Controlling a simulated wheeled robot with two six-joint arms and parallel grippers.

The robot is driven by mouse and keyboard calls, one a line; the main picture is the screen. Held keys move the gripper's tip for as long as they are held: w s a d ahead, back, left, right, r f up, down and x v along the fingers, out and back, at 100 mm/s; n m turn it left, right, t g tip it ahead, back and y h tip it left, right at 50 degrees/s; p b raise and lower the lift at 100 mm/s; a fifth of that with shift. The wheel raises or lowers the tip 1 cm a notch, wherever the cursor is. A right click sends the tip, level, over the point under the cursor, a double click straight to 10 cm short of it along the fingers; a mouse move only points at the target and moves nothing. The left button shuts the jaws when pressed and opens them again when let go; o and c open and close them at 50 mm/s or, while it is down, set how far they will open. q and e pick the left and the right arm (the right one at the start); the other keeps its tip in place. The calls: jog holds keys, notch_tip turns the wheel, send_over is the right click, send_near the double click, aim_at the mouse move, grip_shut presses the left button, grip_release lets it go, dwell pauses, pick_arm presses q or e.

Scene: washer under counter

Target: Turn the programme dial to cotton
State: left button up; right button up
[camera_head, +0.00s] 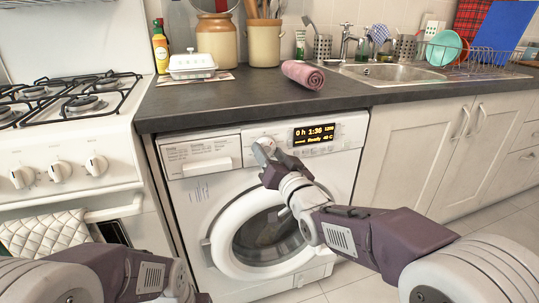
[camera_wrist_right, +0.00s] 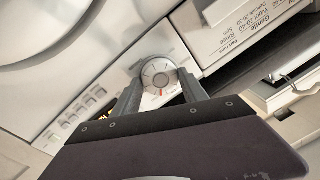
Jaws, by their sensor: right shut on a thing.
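The washer (camera_head: 196,206) stands under the counter. Its programme dial is a round silver knob (camera_wrist_right: 159,72) with a short red mark at its rim, seen in the right wrist view. My right gripper (camera_head: 264,150) is at the washer's panel, and its two fingers, also in the right wrist view (camera_wrist_right: 158,82), are shut on the dial from both sides. The display (camera_head: 315,134) reads "0 h 1:36", "Ready" and "40 C". My left arm shows at the lower left of the head view, but its fingertips are not in view.
The dark counter (camera_head: 370,97) overhangs the washer and holds a rolled pink towel (camera_head: 303,74). A stove (camera_head: 62,140) with knobs is at the left. Cream cabinets (camera_head: 415,150) are at the right. The round washer door (camera_head: 226,245) is shut below the panel.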

jog(key=shift+m, duration=0.4)
jog(key=o, duration=1.4)
jog(key=shift+c, duration=0.2)
jog(key=p+v, duration=0.2)
jog(key=v, duration=0.7)
jog(key=shift+p, duration=0.3)
jog(key=shift+f, duration=0.1)
